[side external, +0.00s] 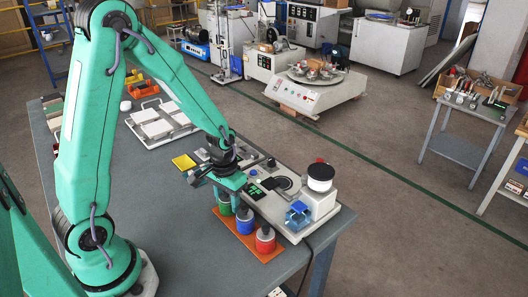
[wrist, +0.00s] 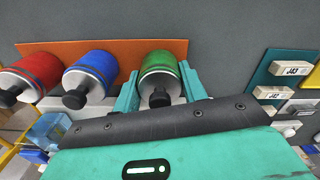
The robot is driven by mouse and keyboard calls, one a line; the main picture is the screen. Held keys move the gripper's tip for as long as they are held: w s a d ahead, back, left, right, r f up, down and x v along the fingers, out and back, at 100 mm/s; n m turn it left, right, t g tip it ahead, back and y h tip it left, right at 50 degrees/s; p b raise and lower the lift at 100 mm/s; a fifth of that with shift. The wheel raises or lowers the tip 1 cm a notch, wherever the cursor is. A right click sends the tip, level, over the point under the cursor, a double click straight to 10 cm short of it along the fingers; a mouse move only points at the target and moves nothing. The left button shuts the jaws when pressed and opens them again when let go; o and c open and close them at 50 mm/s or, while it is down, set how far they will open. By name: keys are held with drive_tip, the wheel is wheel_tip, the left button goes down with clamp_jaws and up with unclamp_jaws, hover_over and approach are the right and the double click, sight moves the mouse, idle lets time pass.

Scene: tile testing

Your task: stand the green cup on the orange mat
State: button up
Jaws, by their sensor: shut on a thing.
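The green cup (side external: 224,208) is at the far-left end of the orange mat (side external: 239,237) in the side view. In the wrist view the green cup (wrist: 160,62) has a grey face with a black knob and is near the right end of the mat (wrist: 127,46). My gripper (wrist: 160,72) has one teal finger on each side of the green cup and is shut on it. In the side view my gripper (side external: 228,190) is above the cup and partly covers it. The cup looks upright over the mat; I cannot tell whether its base touches.
A blue cup (side external: 245,222) and a red cup (side external: 265,240) stand in line on the mat. A pale tile tester (side external: 282,190) with a white-and-black canister (side external: 320,178) is close behind. A yellow block (side external: 184,162) lies to the left. The grey table (side external: 175,235) is clear in front.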

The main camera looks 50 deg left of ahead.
drive_tip(key=o, duration=1.6)
drive_tip(key=shift+f, duration=0.1)
drive_tip(key=shift+r, duration=3.05)
